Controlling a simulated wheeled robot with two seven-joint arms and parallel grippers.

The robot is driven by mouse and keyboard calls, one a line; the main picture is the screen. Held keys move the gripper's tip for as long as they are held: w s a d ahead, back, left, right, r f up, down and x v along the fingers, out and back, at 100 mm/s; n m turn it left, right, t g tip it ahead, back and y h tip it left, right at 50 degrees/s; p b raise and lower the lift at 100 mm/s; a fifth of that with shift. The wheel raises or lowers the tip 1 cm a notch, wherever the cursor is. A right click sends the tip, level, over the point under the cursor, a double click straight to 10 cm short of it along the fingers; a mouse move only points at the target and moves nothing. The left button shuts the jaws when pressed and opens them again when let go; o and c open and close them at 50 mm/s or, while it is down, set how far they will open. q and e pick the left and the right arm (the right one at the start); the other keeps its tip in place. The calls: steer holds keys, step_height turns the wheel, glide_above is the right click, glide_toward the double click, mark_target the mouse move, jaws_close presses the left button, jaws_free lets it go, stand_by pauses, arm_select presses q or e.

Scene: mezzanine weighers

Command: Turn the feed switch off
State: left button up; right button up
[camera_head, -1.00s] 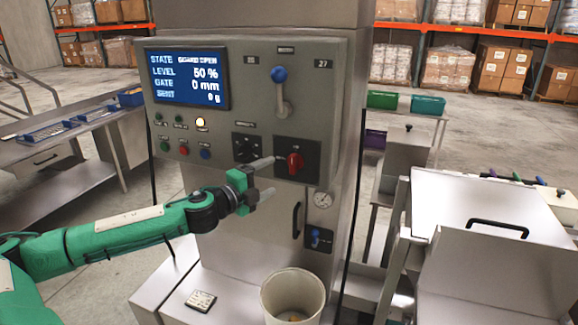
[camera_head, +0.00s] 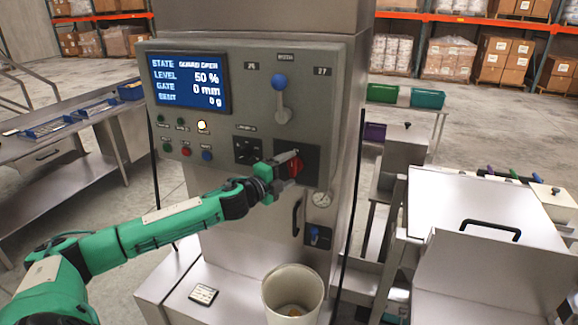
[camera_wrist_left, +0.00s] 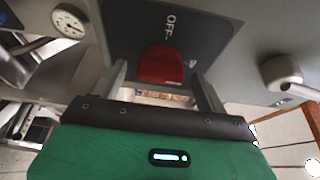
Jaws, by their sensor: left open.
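The feed switch, a red rotary knob (camera_head: 297,167), sits on a dark square plate at the right of the grey control panel (camera_head: 230,130). My left gripper (camera_head: 290,164) is at the knob and partly covers it. In the left wrist view the knob (camera_wrist_left: 160,66) shows between the two open fingers (camera_wrist_left: 163,80), with a gap on each side, so it does not look gripped. An "OFF" label (camera_wrist_left: 170,24) is on the plate beyond the knob. My right gripper is not in view.
A blue-tipped lever (camera_head: 280,84) stands above the knob, and a black selector (camera_head: 246,150) is left of it. A gauge (camera_head: 322,198) and a door handle (camera_head: 296,217) are below. A white bucket (camera_head: 292,292) stands underneath. The display (camera_head: 188,83) reads level 50 %.

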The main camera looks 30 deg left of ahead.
arm_select(q)
steer(key=shift+w+d, duration=0.1)
steer(key=shift+w, duration=0.3)
steer(key=c, duration=1)
steer(key=shift+f, duration=0.1)
